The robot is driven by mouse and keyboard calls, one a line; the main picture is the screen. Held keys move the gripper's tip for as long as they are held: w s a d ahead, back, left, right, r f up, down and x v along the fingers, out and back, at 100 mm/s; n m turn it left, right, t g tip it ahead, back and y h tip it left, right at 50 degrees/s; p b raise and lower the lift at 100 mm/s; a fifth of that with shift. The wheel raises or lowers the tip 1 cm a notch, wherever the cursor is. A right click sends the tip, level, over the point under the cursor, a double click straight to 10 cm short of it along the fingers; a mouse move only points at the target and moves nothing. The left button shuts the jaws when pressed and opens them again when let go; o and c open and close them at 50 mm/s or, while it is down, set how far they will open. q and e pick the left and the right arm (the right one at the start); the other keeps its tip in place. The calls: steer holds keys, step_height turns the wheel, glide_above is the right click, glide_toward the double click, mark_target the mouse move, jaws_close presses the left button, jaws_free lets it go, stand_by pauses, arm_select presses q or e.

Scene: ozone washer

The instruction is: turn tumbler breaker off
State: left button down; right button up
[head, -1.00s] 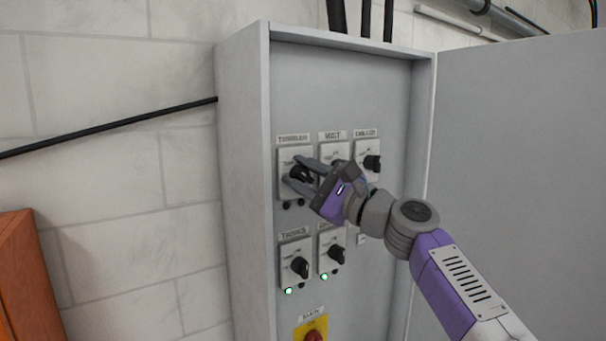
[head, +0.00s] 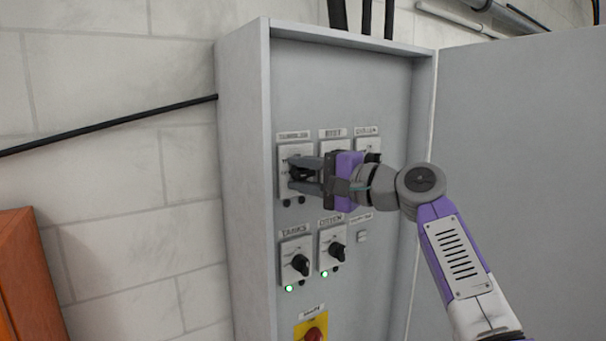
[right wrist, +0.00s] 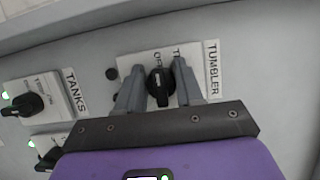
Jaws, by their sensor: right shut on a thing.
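The tumbler breaker (head: 284,155) is a pale plate with a black rotary knob (head: 301,173), at the upper left of the cabinet panel under a TUMBLER label. My right gripper (head: 293,174) is shut on this knob, one finger on either side. In the right wrist view the knob (right wrist: 159,90) sits between the two grey fingers, and the TUMBLER label (right wrist: 212,68) is at right. The two small round indicators (right wrist: 112,73) by this breaker look dark. Part of the plate's lettering is hidden by the fingers. My left gripper is not in view.
The TANKS breaker (head: 297,249) and another breaker (head: 331,239) sit below with green lamps lit. A red knob on a yellow plate (head: 303,327) is at the bottom. The cabinet door (head: 520,140) stands open at right. An orange object (head: 25,280) is at left.

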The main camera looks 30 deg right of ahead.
steer(key=shift+f, duration=0.1)
stand_by(0.4)
steer(key=o, duration=1)
steer(key=shift+s, duration=0.1)
steer(key=b+v, duration=0.1)
steer(key=v, duration=0.6)
steer(key=shift+s, duration=0.25)
